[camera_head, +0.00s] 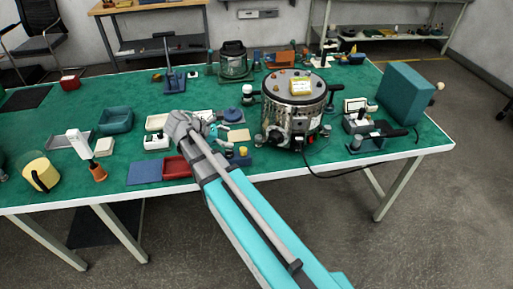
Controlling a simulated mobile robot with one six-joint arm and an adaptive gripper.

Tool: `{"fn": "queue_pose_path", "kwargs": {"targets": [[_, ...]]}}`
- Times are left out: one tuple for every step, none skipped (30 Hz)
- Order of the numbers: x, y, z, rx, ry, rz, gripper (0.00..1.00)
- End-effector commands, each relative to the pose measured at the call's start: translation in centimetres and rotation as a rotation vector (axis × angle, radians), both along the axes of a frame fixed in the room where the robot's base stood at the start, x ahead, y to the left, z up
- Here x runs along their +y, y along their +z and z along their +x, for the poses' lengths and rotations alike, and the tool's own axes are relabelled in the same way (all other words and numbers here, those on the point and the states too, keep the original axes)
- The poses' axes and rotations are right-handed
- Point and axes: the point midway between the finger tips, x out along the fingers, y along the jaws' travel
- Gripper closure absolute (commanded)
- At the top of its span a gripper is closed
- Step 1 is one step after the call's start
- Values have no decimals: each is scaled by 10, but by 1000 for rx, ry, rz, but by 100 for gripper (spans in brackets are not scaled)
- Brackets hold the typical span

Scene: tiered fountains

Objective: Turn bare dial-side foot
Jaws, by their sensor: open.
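A round silver appliance (294,105) with a dark lid stands right of centre on the green table. Small knobs or dials show low on its front (297,138). Small grey foot-like parts show at its base, one at the left (260,139) and one at the right (326,131). I cannot tell which foot is the bare one. My gripper (224,138) is open, with teal parts on its fingers. It is left of the appliance, apart from it, over or near small items. My arm hides part of the table's front edge.
A black cable (368,166) runs along the front edge. A teal box (403,91) stands at the right. A red tray (177,167) and a blue mat (145,172) lie left of my arm. Small items crowd the table.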

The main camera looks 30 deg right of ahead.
Motion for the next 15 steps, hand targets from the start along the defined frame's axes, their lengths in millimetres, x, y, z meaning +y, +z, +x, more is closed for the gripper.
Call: {"fn": "queue_pose_path", "kwargs": {"targets": [[1,-15,7,34,27,-35,23],[1,-17,10,56,42,-56,23],[1,-19,13,83,60,-81,23],[2,-20,15,104,74,-99,23],[2,-21,17,123,85,-117,23],[3,-22,19,147,100,-138,23],[3,-23,21,162,110,-153,23],[3,-23,23,177,117,-167,23],[4,-24,24,194,127,-181,23],[4,-24,25,205,132,-191,23],[4,-24,26,216,138,-200,23],[5,-24,27,226,143,-208,23],[5,-24,28,232,145,-215,23],[5,-23,28,237,148,-220,23],[5,-23,28,243,151,-223,23]]}}
